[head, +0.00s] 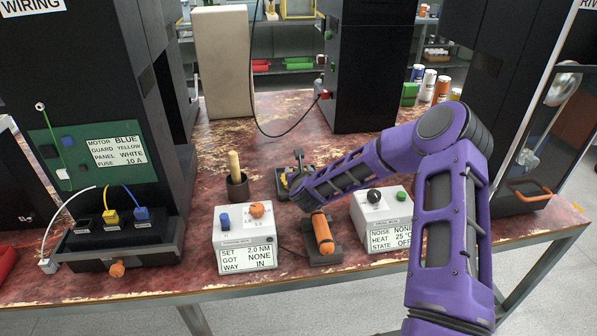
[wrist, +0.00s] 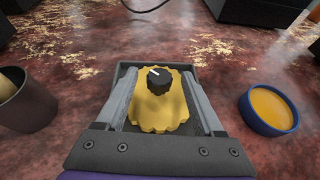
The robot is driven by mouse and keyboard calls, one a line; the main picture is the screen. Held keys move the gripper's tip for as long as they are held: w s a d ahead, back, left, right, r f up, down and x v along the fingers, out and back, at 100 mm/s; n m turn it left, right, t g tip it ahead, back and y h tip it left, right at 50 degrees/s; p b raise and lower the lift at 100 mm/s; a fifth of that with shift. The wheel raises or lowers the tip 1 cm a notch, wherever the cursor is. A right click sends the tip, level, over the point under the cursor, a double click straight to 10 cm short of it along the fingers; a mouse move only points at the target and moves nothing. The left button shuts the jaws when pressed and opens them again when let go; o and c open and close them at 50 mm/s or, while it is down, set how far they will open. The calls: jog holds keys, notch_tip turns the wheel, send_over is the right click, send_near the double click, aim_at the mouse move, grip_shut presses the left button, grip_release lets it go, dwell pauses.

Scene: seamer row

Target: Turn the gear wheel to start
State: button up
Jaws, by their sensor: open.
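The yellow gear wheel (wrist: 164,112) sits in a dark shallow tray or base (wrist: 127,72) in the wrist view. A black knob (wrist: 158,81) with a white mark stands on top of it; the mark points to the upper left. My gripper (wrist: 160,76) is open, with one grey finger on each side of the gear. I cannot tell whether the fingers touch it. In the head view only a bit of yellow (head: 284,181) shows at the end of my purple arm; the rest is hidden. A white box (head: 381,213) reads NOISE NONE, HEAT 25, STATE OFF.
Left of the gear is a brown cup (head: 237,186) with a wooden handle. A blue-rimmed dish (wrist: 270,109) lies to its right. An orange tool (head: 322,232) rests in a holder in front. Another white box (head: 245,240) reads SET 2.0 NM. Black cabinets flank the table.

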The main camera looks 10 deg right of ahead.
grip_shut()
jog(key=shift+d+n+y, duration=0.1)
jog(key=shift+n+y, duration=0.2)
jog(key=shift+y, duration=0.1)
jog(key=n+y, duration=0.1)
jog(key=y, duration=0.1)
jog(key=n+y, duration=0.2)
jog(key=shift+d+n, duration=0.3)
jog(key=shift+d, duration=0.05)
jog(key=n+g+y, duration=0.2)
jog(key=n+y, duration=0.1)
jog(key=n+g+y, duration=0.1)
jog(key=y, duration=0.1)
jog(key=shift+w+d+n, duration=0.3)
jog(key=n+g+y, duration=0.2)
jog(key=n+g, duration=0.1)
jog(key=shift+w+d+f, duration=0.1)
jog(key=shift+w+f, duration=0.05)
jog(key=shift+w, duration=0.05)
jog(key=shift+w+d+n+g+y, duration=0.1)
jog(key=shift+w+n+g+y, duration=0.1)
jog(key=shift+n+g+y, duration=1.2)
jog(key=shift+n+g+h, duration=0.3)
jog(key=shift+n+g, duration=0.4)
